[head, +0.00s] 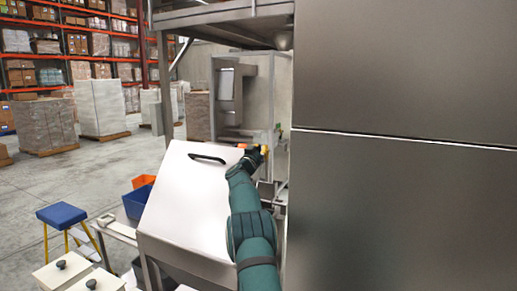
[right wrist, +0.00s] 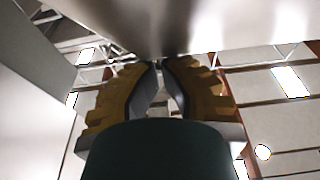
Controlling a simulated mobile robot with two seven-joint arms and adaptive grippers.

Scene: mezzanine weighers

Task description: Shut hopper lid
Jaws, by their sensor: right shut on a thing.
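The hopper lid (head: 190,198) is a pale, slanted panel in the middle of the head view, with a black handle (head: 207,158) near its upper edge. The metal hopper (head: 183,263) shows below it. How far the lid stands from the hopper's rim cannot be told. My right gripper (head: 251,147) is at the lid's upper right corner, to the right of the handle. In the right wrist view its yellow-brown fingers (right wrist: 159,66) are closed together at the edge of a pale metal surface, seemingly the lid. The contact itself is partly hidden. My left gripper is not in view.
A large steel cabinet (head: 400,160) fills the right side, close to my right arm. A blue bin (head: 137,202), an orange bin (head: 143,181) and a blue stool (head: 62,214) stand on the left. A steel machine (head: 250,95) stands behind the lid. Open floor lies further left.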

